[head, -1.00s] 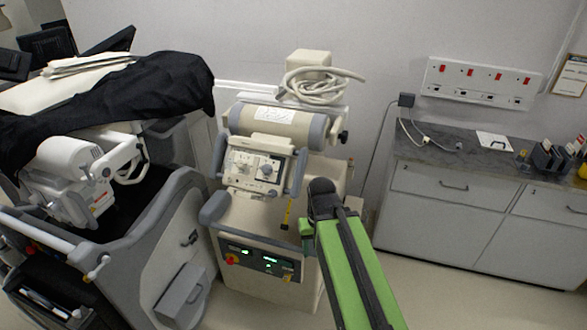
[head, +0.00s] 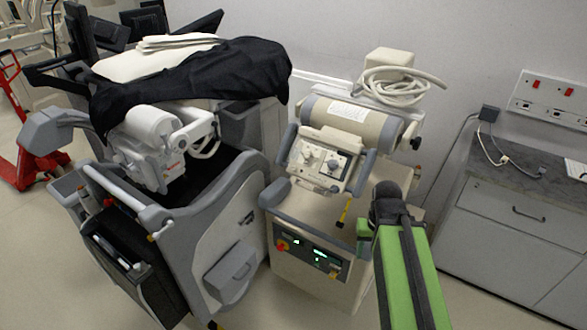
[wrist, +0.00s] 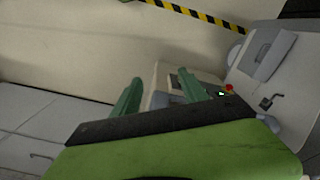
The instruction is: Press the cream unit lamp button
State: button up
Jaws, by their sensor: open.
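The cream unit (head: 348,285) stands in the middle of the head view. Its low front panel (head: 310,256) is dark, with green lit displays and a red knob (head: 282,245). A higher cream console (head: 325,162) carries dials. I cannot tell which small control is the lamp button. In the wrist view, part of the panel shows past the fingers, with the red knob (wrist: 229,87) at its right. My gripper (wrist: 160,87) is open, its two green fingers apart with nothing between them. In the head view my green arm hides part of the unit's right side.
A grey-white cart (head: 235,225) with a black cover (head: 215,72) stands close on the unit's left. A grey cabinet (head: 500,235) with a dark worktop is at the right. Red equipment (head: 35,160) is at the far left. Striped tape (wrist: 195,14) marks the floor.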

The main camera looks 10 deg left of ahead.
grip_shut()
dwell(1.5)
